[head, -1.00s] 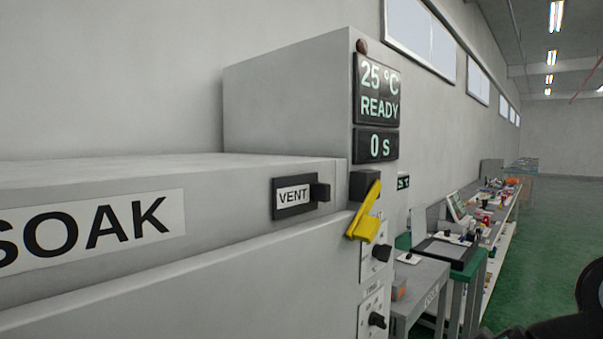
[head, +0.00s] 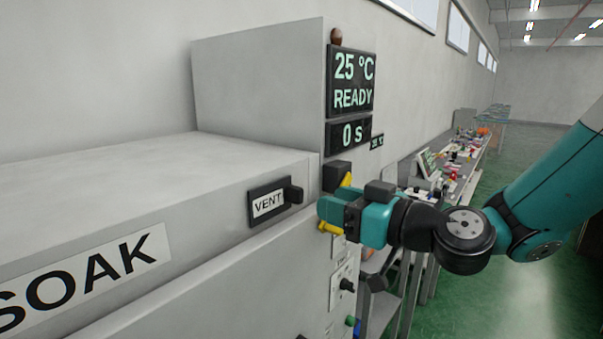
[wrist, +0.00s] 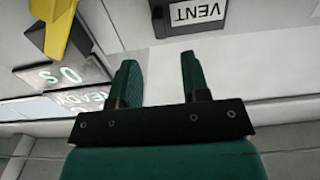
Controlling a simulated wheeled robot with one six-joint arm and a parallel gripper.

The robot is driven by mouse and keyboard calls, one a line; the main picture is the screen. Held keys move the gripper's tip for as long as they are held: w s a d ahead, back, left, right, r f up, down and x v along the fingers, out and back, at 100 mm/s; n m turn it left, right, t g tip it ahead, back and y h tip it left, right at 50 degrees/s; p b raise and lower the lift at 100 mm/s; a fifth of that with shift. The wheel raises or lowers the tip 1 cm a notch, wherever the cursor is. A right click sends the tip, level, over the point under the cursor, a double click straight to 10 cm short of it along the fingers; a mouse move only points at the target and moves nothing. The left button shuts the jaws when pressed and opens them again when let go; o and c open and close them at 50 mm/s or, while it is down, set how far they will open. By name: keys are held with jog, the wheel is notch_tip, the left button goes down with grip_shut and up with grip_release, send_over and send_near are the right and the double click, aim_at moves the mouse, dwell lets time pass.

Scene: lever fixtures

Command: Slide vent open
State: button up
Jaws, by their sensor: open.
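The vent is a dark plate with a white VENT label (head: 268,204) on the grey oven's front. Its black slider knob (head: 293,194) sits at the plate's right end. My gripper (head: 324,209) is to the right of the knob, apart from it, in front of the yellow lever. In the wrist view, my gripper (wrist: 159,62) is open with nothing between its fingers.
The yellow lever (wrist: 60,26) is close by at the wrist view's upper left; my gripper partly hides it in the head view. The display panel (head: 350,82) reads 25 °C READY. Black dials (head: 346,285) sit below. A cluttered bench (head: 455,165) stands behind.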

aim_at(301, 193)
jog(key=p+x, duration=0.1)
jog(key=x, duration=0.2)
jog(key=p+x, duration=0.2)
jog(key=x, duration=0.1)
jog(key=shift+a+r, duration=0.15)
jog(key=shift+r, duration=0.05)
jog(key=shift+w+a+f+p, duration=0.2)
jog(key=shift+w+a+p, duration=0.25)
jog(key=shift+s, duration=0.1)
grip_shut()
